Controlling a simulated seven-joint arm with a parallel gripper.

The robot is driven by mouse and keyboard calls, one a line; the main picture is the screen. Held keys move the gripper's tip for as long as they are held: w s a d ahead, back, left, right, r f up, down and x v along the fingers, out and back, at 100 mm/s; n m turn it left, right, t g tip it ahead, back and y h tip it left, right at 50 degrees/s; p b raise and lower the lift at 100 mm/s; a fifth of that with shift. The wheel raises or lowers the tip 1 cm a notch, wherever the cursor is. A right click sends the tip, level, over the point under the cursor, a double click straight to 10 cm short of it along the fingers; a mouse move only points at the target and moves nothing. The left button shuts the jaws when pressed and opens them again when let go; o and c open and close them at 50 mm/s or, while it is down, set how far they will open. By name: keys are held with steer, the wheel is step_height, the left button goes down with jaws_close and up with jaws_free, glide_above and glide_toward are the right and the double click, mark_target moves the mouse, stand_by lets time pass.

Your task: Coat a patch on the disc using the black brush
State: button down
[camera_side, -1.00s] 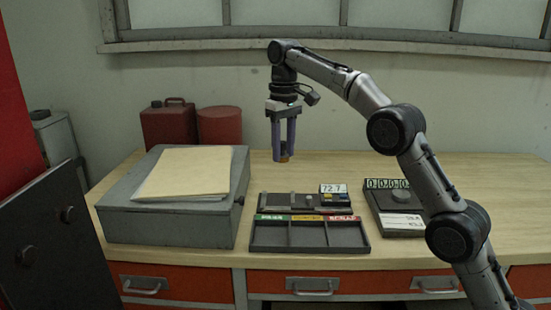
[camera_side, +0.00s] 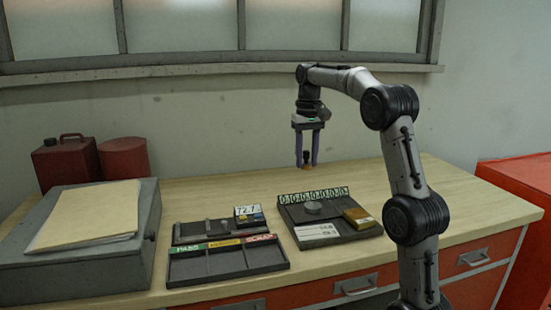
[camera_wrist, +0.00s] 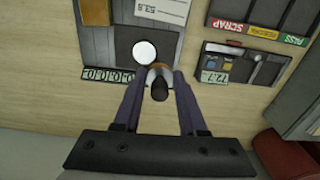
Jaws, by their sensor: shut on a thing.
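My gripper (camera_side: 306,164) is shut on a small brush (camera_side: 306,155) and hangs above the table, behind the dark gauge tray (camera_side: 349,236). In the wrist view my gripper (camera_wrist: 159,74) holds the brush, with a black end (camera_wrist: 160,90) and a tan part between the fingertips. The brush appears apart from the disc. Its bristles are too small to make out.
A grey case with folders (camera_side: 84,215) and red cans stand farther left.

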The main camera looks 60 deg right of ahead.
steer(key=s, duration=0.2)
glide_toward(311, 208)
steer(key=shift+a+f, duration=0.25)
steer(key=shift+f, duration=1.25)
steer(key=shift+a+f, duration=0.2)
steer(key=shift+f, duration=1.3)
steer(key=shift+d, duration=0.4)
steer(key=shift+d+r, duration=0.25)
steer(key=shift+d, duration=1.05)
steer(key=shift+d+r, duration=0.25)
steer(key=shift+d, duration=1.05)
steer(key=shift+a+r, duration=0.1)
steer(key=shift+a, duration=2.95)
step_height(311, 208, up, 6)
steer(key=shift+r, duration=0.2)
